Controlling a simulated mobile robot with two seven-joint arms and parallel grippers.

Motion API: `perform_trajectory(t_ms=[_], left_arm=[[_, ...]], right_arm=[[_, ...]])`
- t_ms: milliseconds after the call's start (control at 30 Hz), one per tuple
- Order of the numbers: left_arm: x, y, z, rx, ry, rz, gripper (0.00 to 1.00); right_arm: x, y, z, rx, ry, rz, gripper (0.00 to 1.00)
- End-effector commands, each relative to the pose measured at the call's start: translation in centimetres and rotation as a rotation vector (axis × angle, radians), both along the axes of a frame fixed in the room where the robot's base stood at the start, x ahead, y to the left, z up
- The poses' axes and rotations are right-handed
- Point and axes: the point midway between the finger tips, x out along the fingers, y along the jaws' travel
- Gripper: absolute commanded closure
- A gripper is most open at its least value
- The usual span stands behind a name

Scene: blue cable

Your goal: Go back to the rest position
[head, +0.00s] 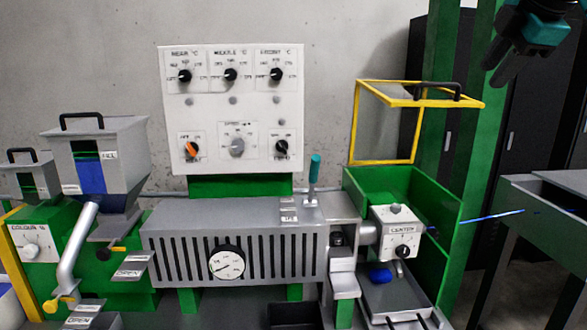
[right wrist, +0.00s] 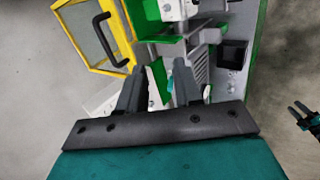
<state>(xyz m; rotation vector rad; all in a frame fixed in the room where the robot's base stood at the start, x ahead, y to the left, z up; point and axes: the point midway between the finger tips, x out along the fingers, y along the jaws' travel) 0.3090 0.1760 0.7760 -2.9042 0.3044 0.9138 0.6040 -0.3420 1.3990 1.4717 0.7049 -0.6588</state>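The blue cable (head: 495,216) shows as a thin, short strand at the right of the head view, between the green frame and the grey unit at the right edge. My right gripper (head: 500,72) is high at the top right of the head view, in the air and clear of the machine. In the right wrist view its two dark fingers (right wrist: 158,88) stand apart with nothing held between them. My left gripper is outside the head view. A dark two-pronged gripper with teal behind it, apparently my left one (right wrist: 298,113), shows small at the right edge of the right wrist view, its prongs apart.
The extruder machine (head: 235,240) fills the middle, with a white control panel (head: 230,110) above. A yellow-framed guard (head: 357,125) stands raised over the green trough (head: 445,225). A blue lump (head: 380,275) lies by the outlet. Grey hoppers (head: 125,150) stand left.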

Motion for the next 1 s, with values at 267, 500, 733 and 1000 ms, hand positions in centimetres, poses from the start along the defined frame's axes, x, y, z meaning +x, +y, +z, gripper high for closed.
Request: perform_trajectory(t_ms=[267,500,733,1000], left_arm=[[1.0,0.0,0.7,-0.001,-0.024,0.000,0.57],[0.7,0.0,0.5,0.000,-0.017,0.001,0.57],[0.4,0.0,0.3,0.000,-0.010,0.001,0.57],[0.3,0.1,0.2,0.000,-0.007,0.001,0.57]], right_arm=[[5.8,4.1,-13.4,0.079,-0.002,-0.094,0.66],[7.2,8.4,-27.5,0.218,-0.023,-0.190,0.66],[4.4,12.1,-40.0,0.392,-0.033,-0.291,0.66],[-3.2,15.4,-51.6,0.625,-0.035,-0.439,0.66]])
